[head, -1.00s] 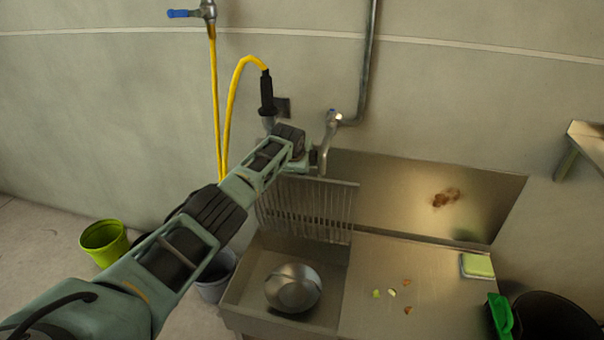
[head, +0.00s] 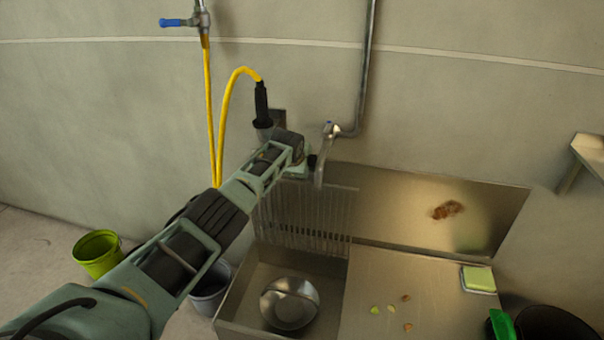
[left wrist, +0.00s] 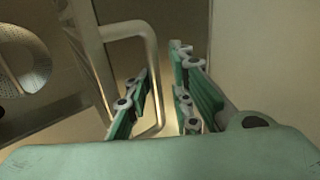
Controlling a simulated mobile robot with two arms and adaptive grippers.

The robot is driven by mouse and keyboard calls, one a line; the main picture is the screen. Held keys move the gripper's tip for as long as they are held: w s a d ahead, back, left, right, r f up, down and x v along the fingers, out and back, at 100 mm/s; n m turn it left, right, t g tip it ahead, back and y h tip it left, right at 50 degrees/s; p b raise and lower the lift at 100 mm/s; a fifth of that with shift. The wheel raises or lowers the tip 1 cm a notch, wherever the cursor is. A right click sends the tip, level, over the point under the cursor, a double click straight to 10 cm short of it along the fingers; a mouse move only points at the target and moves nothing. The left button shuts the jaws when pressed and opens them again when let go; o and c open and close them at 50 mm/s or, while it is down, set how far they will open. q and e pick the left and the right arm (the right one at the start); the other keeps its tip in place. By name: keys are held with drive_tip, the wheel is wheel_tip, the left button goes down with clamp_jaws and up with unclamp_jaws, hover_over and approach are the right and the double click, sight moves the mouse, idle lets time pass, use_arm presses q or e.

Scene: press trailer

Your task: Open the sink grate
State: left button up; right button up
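The sink grate (head: 302,218) is a rack of thin metal bars. It stands upright at the back of the sink basin (head: 233,300). My left arm reaches in from the left, and its gripper is near the grate's top edge, beside the tap (head: 325,152). The fingers are mostly hidden in the head view.
A round metal pot (head: 290,303) sits in the basin. A drainboard (head: 440,280) with food scraps and a sponge (head: 478,278) lies to the right. A yellow hose (head: 212,120) hangs behind my arm. Buckets (head: 98,254) stand on the floor at left.

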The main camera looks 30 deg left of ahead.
use_arm(q)
drive_tip(key=shift+o, duration=0.4)
drive_tip(key=shift+f, duration=0.2)
drive_tip(key=shift+s+r, duration=0.15)
drive_tip(key=v, duration=1.1)
drive_tip(key=shift+s+r, duration=0.2)
drive_tip(key=shift+r, duration=0.1)
drive_tip(key=shift+d, duration=0.1)
